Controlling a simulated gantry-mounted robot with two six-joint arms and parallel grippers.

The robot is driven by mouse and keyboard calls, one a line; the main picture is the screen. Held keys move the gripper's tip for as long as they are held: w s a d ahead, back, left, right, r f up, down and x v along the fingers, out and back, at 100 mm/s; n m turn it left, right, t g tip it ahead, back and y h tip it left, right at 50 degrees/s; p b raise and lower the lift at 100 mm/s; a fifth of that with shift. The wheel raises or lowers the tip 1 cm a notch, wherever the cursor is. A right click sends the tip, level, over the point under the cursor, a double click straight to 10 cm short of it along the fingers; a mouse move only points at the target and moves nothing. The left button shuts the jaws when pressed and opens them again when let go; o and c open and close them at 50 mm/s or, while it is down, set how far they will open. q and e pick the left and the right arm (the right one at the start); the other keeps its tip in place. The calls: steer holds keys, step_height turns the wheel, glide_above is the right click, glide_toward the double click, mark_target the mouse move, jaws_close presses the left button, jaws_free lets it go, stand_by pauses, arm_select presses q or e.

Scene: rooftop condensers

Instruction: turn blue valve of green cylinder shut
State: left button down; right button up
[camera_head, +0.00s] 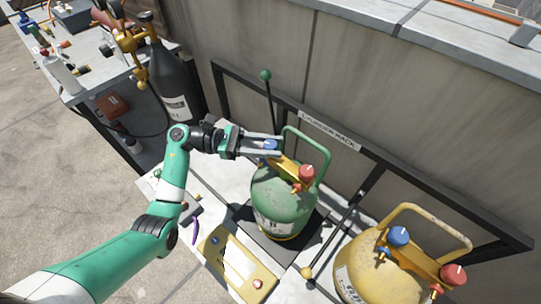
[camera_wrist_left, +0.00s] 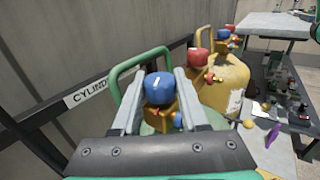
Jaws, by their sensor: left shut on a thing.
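The green cylinder (camera_head: 279,204) stands upright on a dark plate (camera_head: 307,236), under the green carry handle. On its brass valve block are a blue valve (camera_head: 270,145) and a red valve (camera_head: 306,171). My left gripper (camera_head: 272,150) reaches in from the left and is shut on the blue valve, one finger on each side. The left wrist view shows the blue valve (camera_wrist_left: 159,88) between both fingers, with a white mark on its top. The red valve (camera_wrist_left: 197,57) is behind it there. My right gripper is not in view.
A yellow cylinder (camera_head: 375,272) with its own blue and red valves stands at the lower right. A black rack rail (camera_head: 300,125) runs along the wall behind. A dark cylinder (camera_head: 172,85) and a cluttered bench (camera_head: 85,75) are at the upper left.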

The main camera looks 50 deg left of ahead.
arm_select(q)
steer(key=m+g+b, duration=0.1)
steer(key=m+g+h+b, duration=0.1)
steer(key=g+h+b, duration=0.1)
steer(key=shift+f+m+g, duration=0.25)
steer(key=shift+m+g, duration=0.05)
steer(key=shift+m, duration=0.1)
steer(key=shift+r+m+g+h+b, duration=0.2)
steer(key=shift+m+g+h+b, duration=0.8)
steer(key=shift+g, duration=0.6)
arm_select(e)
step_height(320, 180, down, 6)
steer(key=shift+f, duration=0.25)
arm_select(q)
steer(key=shift+c, duration=2.2)
jaws_free()
